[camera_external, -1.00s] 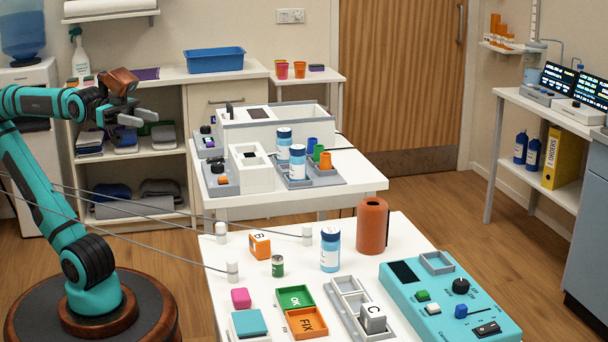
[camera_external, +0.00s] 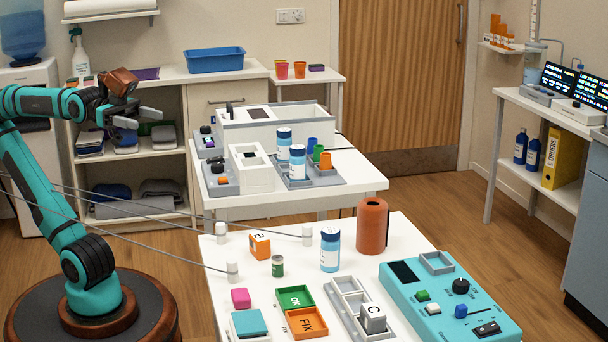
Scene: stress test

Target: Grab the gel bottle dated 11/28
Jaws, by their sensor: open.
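Several blue-capped bottles with white labels are in view, and their dates are too small to read. One bottle (camera_external: 330,250) stands upright on the near white table, left of an orange-brown cylinder. Two more, a rear bottle (camera_external: 284,142) and a front bottle (camera_external: 297,163), stand in a grey tray (camera_external: 325,179) on the table behind. I cannot tell which one is dated 11/28. My gripper (camera_external: 150,117) is open and empty, raised at the left in front of the shelf unit, well apart from every bottle.
The orange-brown cylinder (camera_external: 372,226) stands close right of the near bottle. A small green jar (camera_external: 277,266) and an orange B block (camera_external: 260,246) are to its left. A teal console (camera_external: 450,300) fills the right.

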